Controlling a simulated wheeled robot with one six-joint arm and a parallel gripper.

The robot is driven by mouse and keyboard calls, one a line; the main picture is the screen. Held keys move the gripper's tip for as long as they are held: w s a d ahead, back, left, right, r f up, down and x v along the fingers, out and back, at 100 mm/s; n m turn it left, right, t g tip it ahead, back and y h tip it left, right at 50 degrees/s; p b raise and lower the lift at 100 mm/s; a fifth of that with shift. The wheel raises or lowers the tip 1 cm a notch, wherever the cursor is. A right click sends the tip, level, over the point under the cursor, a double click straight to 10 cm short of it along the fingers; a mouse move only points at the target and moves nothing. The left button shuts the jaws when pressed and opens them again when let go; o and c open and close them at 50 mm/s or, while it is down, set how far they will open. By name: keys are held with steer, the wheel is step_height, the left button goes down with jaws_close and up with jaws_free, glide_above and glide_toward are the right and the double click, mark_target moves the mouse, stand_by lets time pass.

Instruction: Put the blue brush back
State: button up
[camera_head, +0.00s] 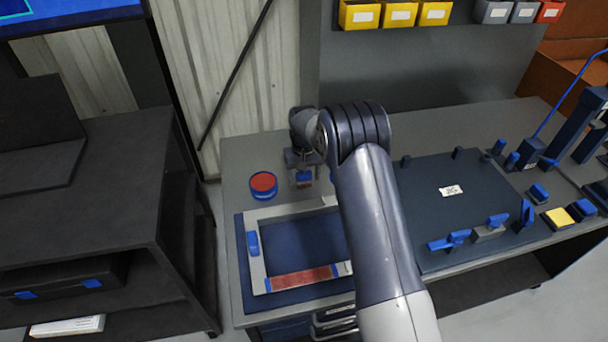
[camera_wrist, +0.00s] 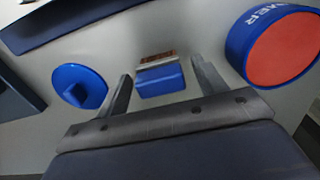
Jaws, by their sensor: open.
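The blue brush (camera_wrist: 159,82) has a blue block body and a brown bristle strip along its far edge. It lies on the grey bench top, and part of it shows below my gripper in the head view (camera_head: 304,176). My gripper (camera_wrist: 161,70) is open, with one finger on each side of the brush in the wrist view. Gaps show between the brush and both fingers. I cannot tell how far the fingertips are above the bench. In the head view my gripper (camera_head: 302,160) points down at the back of the bench, partly covered by my arm.
A round blue tin with a red top (camera_head: 263,184) stands left of the brush; the wrist view shows it at right (camera_wrist: 285,48). A blue knobbed disc (camera_wrist: 80,87) lies opposite. A light grey frame (camera_head: 257,268) lies in front. A dark mat (camera_head: 430,190) holds fixtures at right.

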step_height(320, 180, up, 12)
steer(key=b, duration=0.1)
steer(key=shift+r, duration=0.15)
stand_by(0.3)
